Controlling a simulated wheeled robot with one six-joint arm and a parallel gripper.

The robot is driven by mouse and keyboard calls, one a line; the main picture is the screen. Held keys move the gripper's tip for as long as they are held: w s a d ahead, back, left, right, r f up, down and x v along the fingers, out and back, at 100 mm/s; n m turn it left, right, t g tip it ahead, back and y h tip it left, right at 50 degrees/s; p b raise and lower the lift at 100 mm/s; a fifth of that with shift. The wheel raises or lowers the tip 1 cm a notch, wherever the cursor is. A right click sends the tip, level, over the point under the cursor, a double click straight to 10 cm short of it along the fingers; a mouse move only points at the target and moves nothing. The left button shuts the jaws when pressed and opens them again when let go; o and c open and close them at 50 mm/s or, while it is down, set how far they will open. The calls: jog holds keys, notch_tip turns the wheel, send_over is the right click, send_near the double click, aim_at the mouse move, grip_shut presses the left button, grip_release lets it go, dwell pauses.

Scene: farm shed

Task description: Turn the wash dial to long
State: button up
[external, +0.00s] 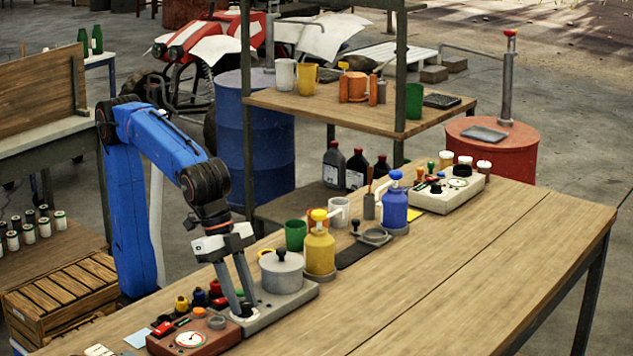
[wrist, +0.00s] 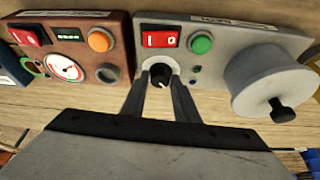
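A black dial knob (wrist: 161,83) with a light mark sits on a round white face on the front of a grey unit (wrist: 212,58). My gripper (wrist: 160,74) reaches down with one finger on each side of the knob. The fingers are apart, and pale dial face shows between them and the knob. The lettering around the dial is too small to read. In the external view my gripper (external: 240,306) is low at the left end of the grey unit (external: 300,296), and the fingers hide the dial there.
The grey unit bears a red switch (wrist: 160,40), a green button (wrist: 201,45) and a lidded grey pot (external: 282,274). A red-brown unit (wrist: 108,31) with a gauge (wrist: 65,68) stands close on the left. A yellow pump bottle (external: 319,252) stands beyond. The bench's right side (external: 480,265) is clear.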

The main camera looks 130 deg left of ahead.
jog(key=shift+m, duration=0.3)
jog(key=m+h, duration=0.1)
jog(key=m, duration=0.1)
jog(key=shift+a+m, duration=0.15)
jog(key=shift+m, duration=0.15)
jog(key=m, duration=0.2)
jog(key=m+g+h, duration=0.1)
jog(key=shift+w+a+m+h, duration=0.1)
jog(key=shift+m+h, duration=0.2)
jog(key=shift+m, duration=0.1)
jog(key=m+g, duration=0.1)
jog(key=m, duration=0.2)
jog(key=shift+w+m+h, duration=0.1)
jog(key=shift+m+h, duration=0.2)
jog(key=shift+h, duration=0.1)
jog(key=shift+a+m+g, duration=0.1)
jog(key=shift+m+g, duration=0.7)
jog(key=shift+m, duration=1.1)
jog(key=shift+h, duration=0.3)
